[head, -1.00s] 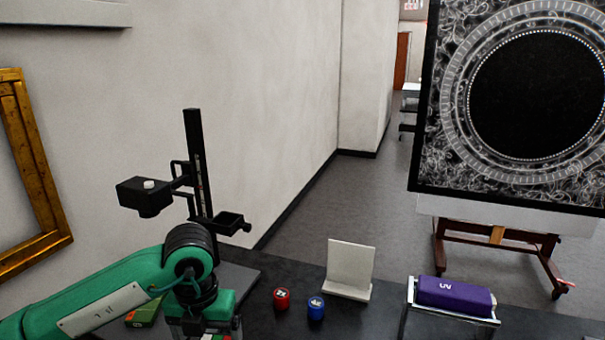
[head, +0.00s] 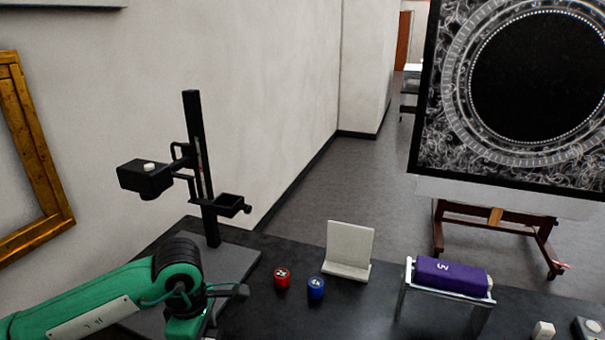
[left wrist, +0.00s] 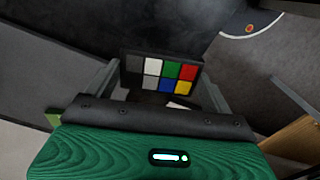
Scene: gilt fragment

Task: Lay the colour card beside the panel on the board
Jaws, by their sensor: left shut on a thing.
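The colour card (left wrist: 160,75) shows in the left wrist view as a dark card with grey, white, green, red, blue and yellow patches. My left gripper (left wrist: 160,92) is shut on it, with a grey finger at each side. In the head view my left arm reaches over the board (head: 235,258), the grey base of the black copy stand, and its fingertips and the card are not visible. I cannot make out the panel in the head view. A brown wooden piece (left wrist: 296,138) at the lower right of the wrist view may be part of it. My right gripper is not in view.
The copy stand's black column (head: 199,165) rises behind my left arm. On the dark table are a red pot (head: 282,278), a blue pot (head: 316,288), a white card stand (head: 349,250) and a purple roll (head: 450,276) on a rack. A gilt frame (head: 35,150) hangs at left.

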